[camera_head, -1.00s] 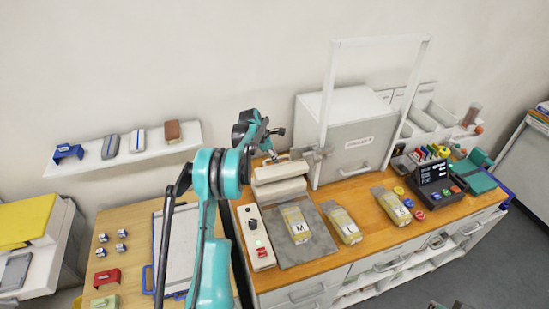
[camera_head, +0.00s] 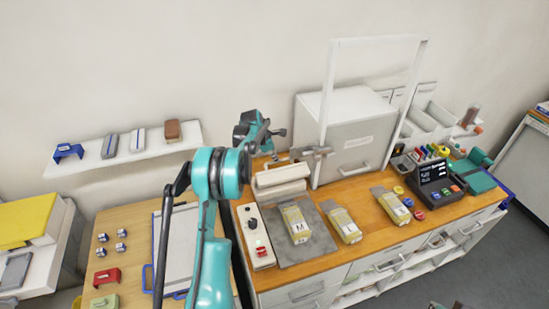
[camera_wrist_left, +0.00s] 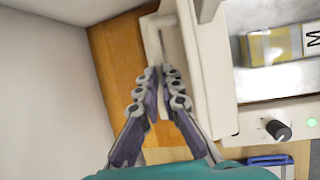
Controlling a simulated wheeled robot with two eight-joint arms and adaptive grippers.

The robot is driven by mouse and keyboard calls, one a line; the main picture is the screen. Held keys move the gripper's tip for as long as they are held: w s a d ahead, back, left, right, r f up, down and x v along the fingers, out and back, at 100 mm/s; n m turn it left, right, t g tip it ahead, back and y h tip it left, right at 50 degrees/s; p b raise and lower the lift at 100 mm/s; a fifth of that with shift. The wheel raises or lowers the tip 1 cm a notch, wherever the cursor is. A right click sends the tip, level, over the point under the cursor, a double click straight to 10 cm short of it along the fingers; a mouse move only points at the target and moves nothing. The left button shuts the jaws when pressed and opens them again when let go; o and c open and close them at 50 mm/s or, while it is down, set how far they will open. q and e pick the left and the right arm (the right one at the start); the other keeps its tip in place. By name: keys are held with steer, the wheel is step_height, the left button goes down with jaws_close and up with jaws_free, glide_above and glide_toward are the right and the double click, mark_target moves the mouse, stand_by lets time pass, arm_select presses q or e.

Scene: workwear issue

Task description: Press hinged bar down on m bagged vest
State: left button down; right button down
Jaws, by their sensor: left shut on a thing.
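The hinged bar (camera_head: 282,174) is a thick white bar at the back of the sealer, behind the M bagged vest. The M bagged vest (camera_head: 297,225) is a clear pack with yellow and grey contents, lying flat on the grey plate (camera_head: 316,246). It also shows in the left wrist view (camera_wrist_left: 283,46). My left gripper (camera_head: 274,157) is at the bar's back left. In the left wrist view, its fingers (camera_wrist_left: 160,76) are shut on a narrow pale part beside the white housing, apparently the bar's handle. The exact contact is partly hidden. My right gripper is not in view.
A control box (camera_head: 256,237) with a knob stands left of the plate. Two more bagged vests, L (camera_head: 342,222) and another (camera_head: 391,206), lie to the right. A tall white frame (camera_head: 326,100) and a cabinet (camera_head: 345,130) stand behind. A terminal (camera_head: 436,183) is further right.

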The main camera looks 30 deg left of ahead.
mark_target(280, 168)
arm_select(q)
steer(key=s+d+t+y+b, duration=0.1)
steer(key=b, duration=0.1)
steer(key=s+d+f+t+y+b, duration=0.1)
steer(key=b, duration=0.1)
steer(key=s+d+f+m+y+b, duration=0.1)
steer(key=d, duration=0.1)
steer(key=shift+s+t+b, duration=0.25)
steer(key=shift+t+b, duration=0.15)
steer(key=c, duration=2)
jaws_free()
steer(key=shift+r+p, duration=0.3)
steer(key=shift+o, duration=1)
steer(key=shift+w+a+f, duration=0.15)
steer(key=shift+w+a, duration=0.1)
steer(key=shift+d, duration=0.1)
